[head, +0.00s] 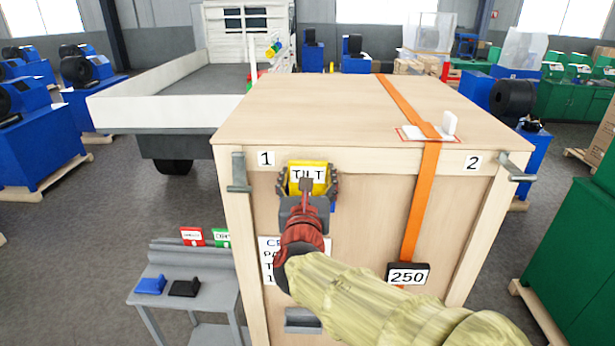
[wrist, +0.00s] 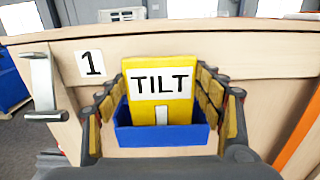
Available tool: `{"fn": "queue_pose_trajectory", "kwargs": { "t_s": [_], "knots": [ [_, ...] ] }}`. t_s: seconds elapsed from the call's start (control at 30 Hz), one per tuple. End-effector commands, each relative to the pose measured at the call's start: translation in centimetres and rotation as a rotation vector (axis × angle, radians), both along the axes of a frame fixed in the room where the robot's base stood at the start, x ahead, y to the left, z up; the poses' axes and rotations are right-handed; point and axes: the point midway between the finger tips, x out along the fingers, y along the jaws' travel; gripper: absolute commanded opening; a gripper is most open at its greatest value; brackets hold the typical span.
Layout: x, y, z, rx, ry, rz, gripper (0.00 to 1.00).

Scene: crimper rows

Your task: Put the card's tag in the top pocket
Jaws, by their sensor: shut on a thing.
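A yellow tag marked TILT (head: 307,177) is between the fingers of my gripper (head: 308,187) at the upper front of the wooden crate (head: 350,215). It also shows in the wrist view (wrist: 160,85), upright, its word facing me. The blue top pocket (wrist: 162,138) surrounds the tag's lower part, below the number 1. I cannot tell how deep the tag sits in it. My gripper is shut on the tag from both sides. A white card (head: 268,255) with black print is on the crate front, mostly hidden by my arm.
A grey bench (head: 185,268) at left holds red and green tags and blue and black pieces. A grey holder (head: 303,319) is low on the crate. Metal brackets (head: 238,172) stick out at the crate's upper corners. An orange strap (head: 422,200) with a 250 block runs down its front.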

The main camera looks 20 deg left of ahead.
Motion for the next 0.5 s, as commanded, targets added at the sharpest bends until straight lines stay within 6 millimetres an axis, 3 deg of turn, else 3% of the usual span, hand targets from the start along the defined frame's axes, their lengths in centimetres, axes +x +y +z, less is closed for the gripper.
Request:
{"fn": "queue_pose_trajectory", "kwargs": {
  "t_s": [0.17, 0.2, 0.5],
  "knots": [
    [0.00, 0.00, -0.26, 0.000, -0.001, 0.000, 0.32],
    [0.00, 0.00, -0.18, 0.000, -0.001, 0.000, 0.69],
    [0.00, 0.00, -0.18, 0.000, 0.000, 0.000, 0.86]
  ]
}}
